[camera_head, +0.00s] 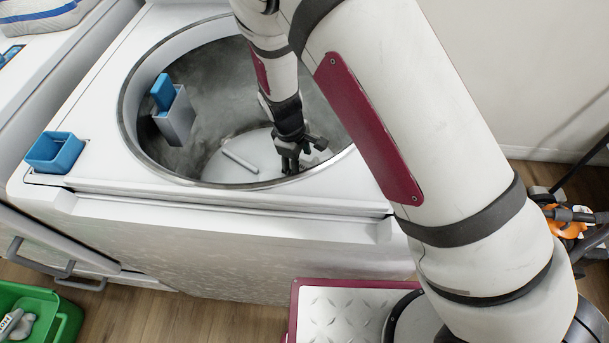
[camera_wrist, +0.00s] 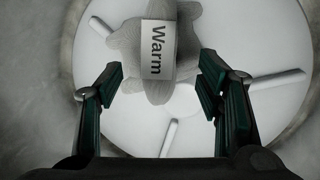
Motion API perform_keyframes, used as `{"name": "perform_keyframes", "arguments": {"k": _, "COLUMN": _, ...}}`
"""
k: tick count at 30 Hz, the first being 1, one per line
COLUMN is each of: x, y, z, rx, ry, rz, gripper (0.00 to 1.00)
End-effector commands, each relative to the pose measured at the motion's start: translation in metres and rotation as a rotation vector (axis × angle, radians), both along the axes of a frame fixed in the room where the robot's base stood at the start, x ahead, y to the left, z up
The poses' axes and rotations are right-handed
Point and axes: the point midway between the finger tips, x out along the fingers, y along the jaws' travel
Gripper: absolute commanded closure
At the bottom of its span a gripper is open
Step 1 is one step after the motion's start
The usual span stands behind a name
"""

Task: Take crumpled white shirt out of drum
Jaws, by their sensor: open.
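In the wrist view, the crumpled white shirt (camera_wrist: 125,42) looks greyish and lies on the pale round disc at the drum's bottom. A white label reading "Warm" (camera_wrist: 158,50) is on it. My gripper (camera_wrist: 160,82) is open, with one dark finger to each side of the shirt's near part. I cannot tell whether the fingers touch it. In the head view, my gripper (camera_head: 293,165) reaches down inside the drum (camera_head: 215,105), near its bottom. The shirt is hidden there behind my gripper and arm.
The round drum rim (camera_head: 128,110) surrounds my arm. A grey box with a blue block (camera_head: 175,115) sits at the drum's left wall. Raised white ribs (camera_wrist: 280,80) cross the disc. A blue cup (camera_head: 55,152) stands on the machine top. A green bin (camera_head: 68,320) is at lower left.

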Motion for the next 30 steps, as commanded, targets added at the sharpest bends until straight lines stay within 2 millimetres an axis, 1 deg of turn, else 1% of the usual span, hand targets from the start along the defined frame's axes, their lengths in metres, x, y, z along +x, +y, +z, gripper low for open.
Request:
{"name": "perform_keyframes", "arguments": {"k": 1, "x": 0.000, "y": -0.003, "z": -0.010, "rx": -0.003, "ry": 0.003, "rz": -0.002, "gripper": 0.40}}
{"name": "perform_keyframes", "arguments": {"k": 6, "x": 0.003, "y": -0.007, "z": -0.033, "rx": -0.002, "ry": 0.003, "rz": -0.002, "gripper": 0.40}}
{"name": "perform_keyframes", "arguments": {"k": 9, "x": 0.003, "y": -0.007, "z": -0.037, "rx": -0.001, "ry": 0.000, "rz": 0.000, "gripper": 0.40}}
{"name": "perform_keyframes", "arguments": {"k": 14, "x": 0.003, "y": -0.007, "z": -0.036, "rx": -0.001, "ry": 0.000, "rz": 0.000, "gripper": 0.40}}
{"name": "perform_keyframes", "arguments": {"k": 17, "x": 0.003, "y": -0.007, "z": -0.036, "rx": -0.001, "ry": 0.001, "rz": 0.000, "gripper": 0.60}}
{"name": "perform_keyframes", "arguments": {"k": 18, "x": 0.003, "y": -0.007, "z": -0.036, "rx": -0.001, "ry": 0.001, "rz": 0.000, "gripper": 0.69}}
{"name": "perform_keyframes", "arguments": {"k": 20, "x": 0.003, "y": -0.007, "z": -0.036, "rx": -0.001, "ry": 0.001, "rz": 0.000, "gripper": 0.83}}
{"name": "perform_keyframes", "arguments": {"k": 21, "x": 0.003, "y": -0.007, "z": -0.036, "rx": -0.001, "ry": 0.001, "rz": 0.000, "gripper": 0.92}}
{"name": "perform_keyframes", "arguments": {"k": 22, "x": 0.003, "y": -0.007, "z": -0.036, "rx": -0.001, "ry": 0.001, "rz": 0.000, "gripper": 0.99}}
{"name": "perform_keyframes", "arguments": {"k": 23, "x": 0.003, "y": -0.007, "z": -0.036, "rx": -0.001, "ry": 0.001, "rz": 0.000, "gripper": 1.00}}
{"name": "perform_keyframes", "arguments": {"k": 30, "x": 0.003, "y": -0.007, "z": -0.036, "rx": -0.001, "ry": 0.000, "rz": 0.000, "gripper": 1.00}}
